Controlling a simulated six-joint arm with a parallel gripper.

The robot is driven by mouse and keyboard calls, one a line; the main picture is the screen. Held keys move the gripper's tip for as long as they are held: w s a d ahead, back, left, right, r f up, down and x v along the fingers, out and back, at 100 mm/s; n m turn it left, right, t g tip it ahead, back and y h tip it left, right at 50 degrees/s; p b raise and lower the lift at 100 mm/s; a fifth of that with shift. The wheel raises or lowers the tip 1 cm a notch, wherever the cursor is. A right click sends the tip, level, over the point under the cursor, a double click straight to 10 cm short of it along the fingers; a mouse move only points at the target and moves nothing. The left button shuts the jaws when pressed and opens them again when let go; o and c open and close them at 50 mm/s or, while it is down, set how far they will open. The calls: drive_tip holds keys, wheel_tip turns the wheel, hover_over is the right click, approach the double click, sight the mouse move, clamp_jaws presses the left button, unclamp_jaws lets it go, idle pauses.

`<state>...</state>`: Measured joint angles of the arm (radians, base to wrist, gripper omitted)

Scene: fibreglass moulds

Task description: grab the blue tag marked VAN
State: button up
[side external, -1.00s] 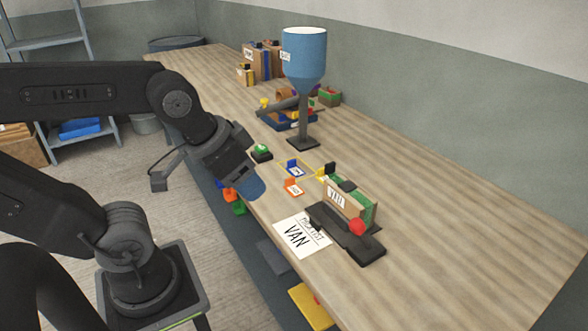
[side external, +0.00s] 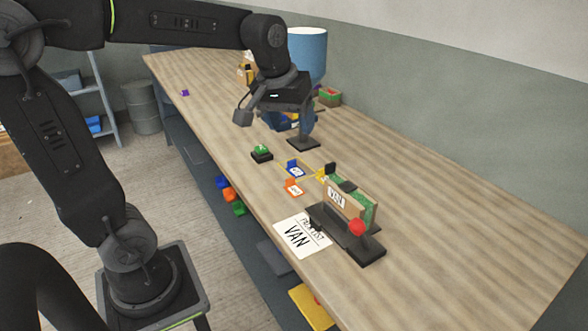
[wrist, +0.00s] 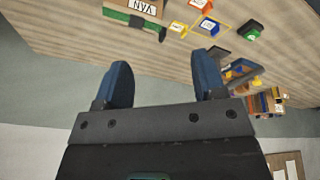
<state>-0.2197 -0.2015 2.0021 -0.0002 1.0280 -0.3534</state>
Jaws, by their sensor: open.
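A blue tag (side external: 295,168) with a white label lies inside a thin yellow outline on the bench. It also shows in the wrist view (wrist: 208,25); its lettering is too small to read. An orange tag (side external: 293,187) lies close by, nearer the front edge. My gripper (wrist: 164,64) is open, with two blue fingers and nothing between them. In the side view it is up beside the blue hopper, farther along the bench than the blue tag and apart from it. A sheet (side external: 302,236) reading VAN lies at the front edge.
A box labelled VAN (wrist: 146,7) stands in a dark holder with a red knob (side external: 357,227). A green button (side external: 261,152) sits left of the tags. The blue hopper (side external: 308,50) stands behind my wrist. The right of the bench is clear.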

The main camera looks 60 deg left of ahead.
drive_tip(key=w+a+f+n+g, duration=0.25)
drive_tip(key=w+a+n, duration=0.25)
drive_tip(key=w+a, duration=0.4)
drive_tip(key=n+g, duration=0.1)
drive_tip(key=n, duration=0.5)
hover_over(291, 161)
wheel_tip(291, 161, down, 12)
drive_tip(key=shift+h, duration=0.4)
wheel_tip(291, 161, down, 8)
drive_tip(key=shift+a+r, duration=0.1)
drive_tip(key=shift+a, duration=0.05)
drive_tip(key=shift+w+a+f, duration=0.1)
drive_tip(key=shift+w+f, duration=0.05)
drive_tip(key=shift+f, duration=1.3)
drive_tip(key=shift+w+f, duration=0.1)
drive_tip(key=shift+f, duration=1.35)
drive_tip(key=shift+c, duration=0.2)
drive_tip(key=c, duration=1)
drive_tip(key=shift+o, duration=0.2)
